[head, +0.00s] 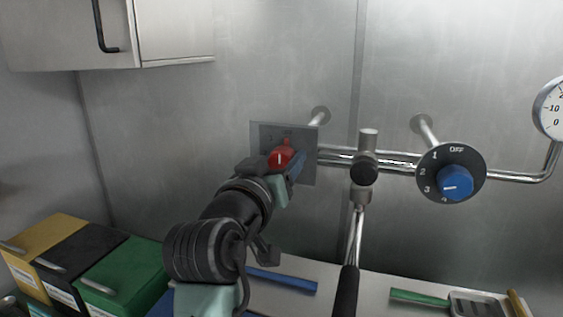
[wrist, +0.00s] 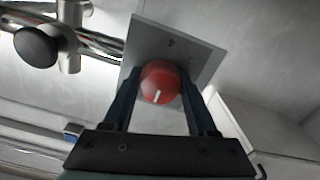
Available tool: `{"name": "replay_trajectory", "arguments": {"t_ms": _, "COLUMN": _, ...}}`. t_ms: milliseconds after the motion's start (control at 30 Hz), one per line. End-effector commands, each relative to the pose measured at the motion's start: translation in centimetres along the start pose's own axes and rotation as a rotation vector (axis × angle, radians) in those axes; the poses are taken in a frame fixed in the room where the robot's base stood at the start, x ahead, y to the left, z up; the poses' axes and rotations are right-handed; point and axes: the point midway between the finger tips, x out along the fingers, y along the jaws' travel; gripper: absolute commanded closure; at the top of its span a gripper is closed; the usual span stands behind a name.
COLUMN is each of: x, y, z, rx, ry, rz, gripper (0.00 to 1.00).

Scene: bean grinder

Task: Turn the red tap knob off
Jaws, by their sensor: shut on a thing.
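The red tap knob (head: 280,158) sits on a grey square plate (head: 304,171) on the wall pipes in the head view. In the wrist view the red knob (wrist: 160,84) is between my two dark fingers, with a white mark on its lower edge. The plate (wrist: 188,48) is tilted behind it, with faint lettering. My gripper (wrist: 158,98) is shut on the red knob, one finger on each side. In the head view my gripper (head: 288,170) partly covers the knob and the lower plate.
A blue knob (head: 455,182) on a dark numbered dial is to the right. A pipe joint with a black knob (head: 364,172) stands between them. A gauge (head: 552,108) is at the right edge. Yellow, black and green boxes (head: 125,277) stand lower left. A cabinet (head: 172,30) hangs upper left.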

Motion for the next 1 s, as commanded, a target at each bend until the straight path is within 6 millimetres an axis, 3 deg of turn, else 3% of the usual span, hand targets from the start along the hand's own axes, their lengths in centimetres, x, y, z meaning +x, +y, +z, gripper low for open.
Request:
{"name": "replay_trajectory", "arguments": {"t_ms": 33, "x": 0.0, "y": -0.1, "z": 0.1, "rx": 0.004, "ry": -0.004, "rz": -0.002, "gripper": 0.39}}
{"name": "replay_trajectory", "arguments": {"t_ms": 200, "x": 0.0, "y": -0.1, "z": 0.1, "rx": 0.002, "ry": -0.002, "rz": -0.001, "gripper": 0.12}}
{"name": "replay_trajectory", "arguments": {"t_ms": 567, "x": -0.5, "y": -0.1, "z": 0.1, "rx": 0.000, "ry": 0.000, "rz": -0.001, "gripper": 0.12}}
{"name": "replay_trajectory", "arguments": {"t_ms": 767, "x": -3.3, "y": -0.1, "z": 0.2, "rx": 0.001, "ry": 0.002, "rz": -0.002, "gripper": 0.12}}
{"name": "replay_trajectory", "arguments": {"t_ms": 1000, "x": -8.6, "y": -0.1, "z": 0.2, "rx": 0.002, "ry": 0.002, "rz": -0.003, "gripper": 0.12}}
